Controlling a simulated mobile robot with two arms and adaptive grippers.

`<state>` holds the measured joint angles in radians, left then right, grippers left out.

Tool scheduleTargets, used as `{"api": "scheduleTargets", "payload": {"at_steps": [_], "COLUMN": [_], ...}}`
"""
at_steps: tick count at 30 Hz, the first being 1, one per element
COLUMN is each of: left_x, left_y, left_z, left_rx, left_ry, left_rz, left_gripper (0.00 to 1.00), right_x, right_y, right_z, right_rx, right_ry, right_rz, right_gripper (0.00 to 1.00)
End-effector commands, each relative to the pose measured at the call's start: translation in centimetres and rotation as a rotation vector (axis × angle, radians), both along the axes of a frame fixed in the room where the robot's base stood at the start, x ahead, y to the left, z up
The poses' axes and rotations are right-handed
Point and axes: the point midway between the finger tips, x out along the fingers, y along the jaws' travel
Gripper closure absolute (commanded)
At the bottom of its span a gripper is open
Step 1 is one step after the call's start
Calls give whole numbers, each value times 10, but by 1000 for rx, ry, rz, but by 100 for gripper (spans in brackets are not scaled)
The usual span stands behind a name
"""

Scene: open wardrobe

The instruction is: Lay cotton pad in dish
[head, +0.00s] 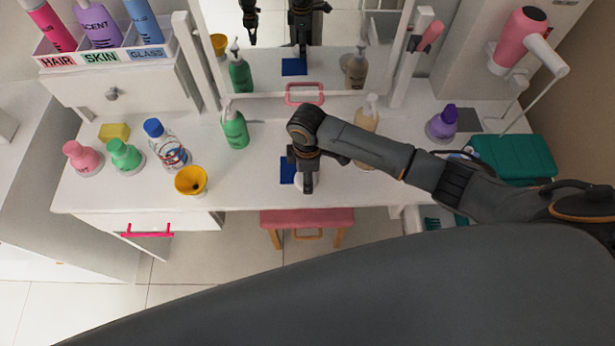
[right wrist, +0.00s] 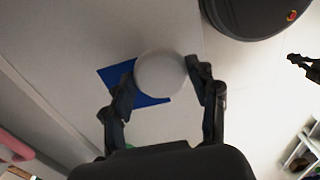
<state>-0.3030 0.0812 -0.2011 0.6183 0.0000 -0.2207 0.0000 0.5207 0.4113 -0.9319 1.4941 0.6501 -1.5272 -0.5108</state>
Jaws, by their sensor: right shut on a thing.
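My right gripper (head: 308,188) points down over the front middle of the white dressing table. In the right wrist view its two fingers (right wrist: 161,74) stand on either side of a white round thing (right wrist: 160,75), which looks like the cotton pad, and are shut on it. A blue square (head: 288,170) lies on the table just beside it and shows partly behind the white disc in the right wrist view (right wrist: 122,77). I cannot pick out a separate dish. A dark gripper (right wrist: 305,66), seemingly my left, shows small at the right wrist view's right edge; its fingers are unclear.
A yellow cup (head: 191,181), a clear bottle with a blue cap (head: 166,145) and a green pump bottle (head: 235,128) stand to the left. A beige bottle (head: 366,120) and a purple bottle (head: 442,123) stand to the right. The mirror (head: 325,70) rises behind. A pink stool (head: 305,218) is below the front edge.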

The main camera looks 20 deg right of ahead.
Motion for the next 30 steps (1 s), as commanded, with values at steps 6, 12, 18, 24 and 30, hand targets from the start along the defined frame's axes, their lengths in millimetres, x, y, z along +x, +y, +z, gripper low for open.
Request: {"api": "scheduleTargets", "payload": {"at_steps": [6, 12, 18, 24, 30], "left_x": [0, 1, 3, 4, 5], "left_y": [-1, -1, -2, -2, -2], "left_z": [1, 1, 0, 0, 2], "left_rx": [-1, -1, -2, -3, -2], "left_ry": [0, -2, -4, -7, -8], "left_rz": [0, 1, 1, 1, 2], "left_gripper": [100, 100, 100, 100, 100], "right_x": [-1, -1, -1, -1, -1], "right_y": [1, 0, 1, 0, 0], "right_z": [-19, -20, -22, -21, -19], "right_rx": [0, 0, 0, 0, 0], "right_ry": [0, 0, 0, 1, 0], "right_rz": [1, 1, 1, 1, 1], "right_gripper": [51, 51, 23, 18, 18]}}
